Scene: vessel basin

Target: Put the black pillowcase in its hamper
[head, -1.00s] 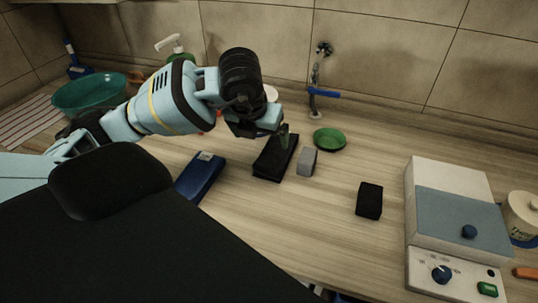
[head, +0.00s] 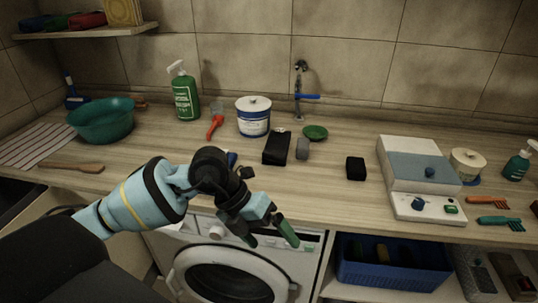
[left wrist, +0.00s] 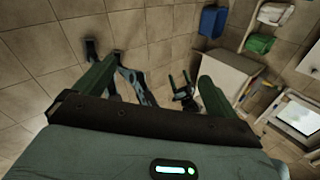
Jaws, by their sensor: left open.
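A long black folded item (head: 275,148) lies on the counter right of the white tub. A smaller black block (head: 355,168) lies further right. I cannot tell for certain which, if either, is the black pillowcase. My left gripper (head: 266,236) is open and empty in front of the washing machine, below the counter's front edge. Its open fingers also show in the left wrist view (left wrist: 152,82), with tiled surface beyond them. No hamper can be identified for certain; a blue bin (head: 388,270) stands on the shelf under the counter. My right gripper is not in view.
The counter (head: 320,195) also holds a grey block (head: 302,149), a green dish (head: 315,132), a white-blue device (head: 418,170), a green basin (head: 102,120) and a spray bottle (head: 185,93). The washing machine (head: 232,272) stands below. The counter's front middle is clear.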

